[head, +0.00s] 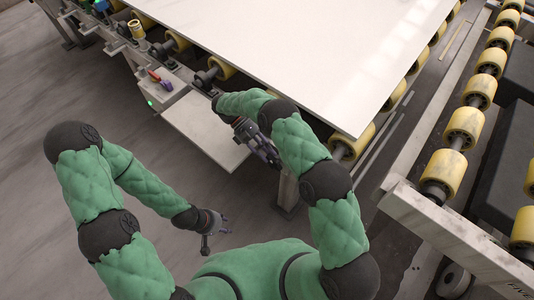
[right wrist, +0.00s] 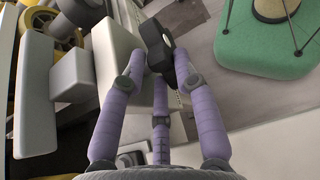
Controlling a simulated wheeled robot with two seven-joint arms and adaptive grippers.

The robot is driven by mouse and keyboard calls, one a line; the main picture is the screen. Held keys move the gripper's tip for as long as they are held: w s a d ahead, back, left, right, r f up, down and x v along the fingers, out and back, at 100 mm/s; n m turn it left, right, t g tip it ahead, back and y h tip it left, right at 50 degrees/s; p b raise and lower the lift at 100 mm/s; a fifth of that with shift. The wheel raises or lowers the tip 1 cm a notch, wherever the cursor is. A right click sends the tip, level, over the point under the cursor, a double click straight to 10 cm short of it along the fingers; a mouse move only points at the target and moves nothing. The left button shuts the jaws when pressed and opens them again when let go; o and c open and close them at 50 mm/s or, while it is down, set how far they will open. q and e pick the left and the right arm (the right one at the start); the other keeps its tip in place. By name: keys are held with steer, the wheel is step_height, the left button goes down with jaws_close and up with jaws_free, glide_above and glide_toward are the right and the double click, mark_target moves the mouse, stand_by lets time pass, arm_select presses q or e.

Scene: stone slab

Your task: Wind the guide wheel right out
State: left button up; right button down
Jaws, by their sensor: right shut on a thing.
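In the right wrist view, a black part (right wrist: 155,42) with a rounded head sits between the purple fingers of my right gripper (right wrist: 160,85). It looks like the guide wheel's handle. A thin ridged rod shows beside the right finger. The gripper is shut on this part. In the head view my right gripper (head: 270,156) is below the slab's near edge, partly behind my forearm, and the held part cannot be made out. My left gripper (head: 217,226) hangs over the floor with its fingers spread, open and empty.
A large white slab (head: 330,50) lies on yellow rollers. A grey plate (head: 205,128) juts out beneath its left edge. A red-handled item (head: 155,77) lies on a small ledge, with a yellow cup (head: 137,29) beyond. A second roller line (head: 463,125) runs at right. Floor at left is clear.

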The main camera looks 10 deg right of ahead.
stand_by(0.3)
steer(key=c, duration=0.9)
jaws_free()
steer(key=shift+c, duration=0.2)
step_height(320, 180, up, 10)
steer(key=shift+f, duration=0.15)
stand_by(0.4)
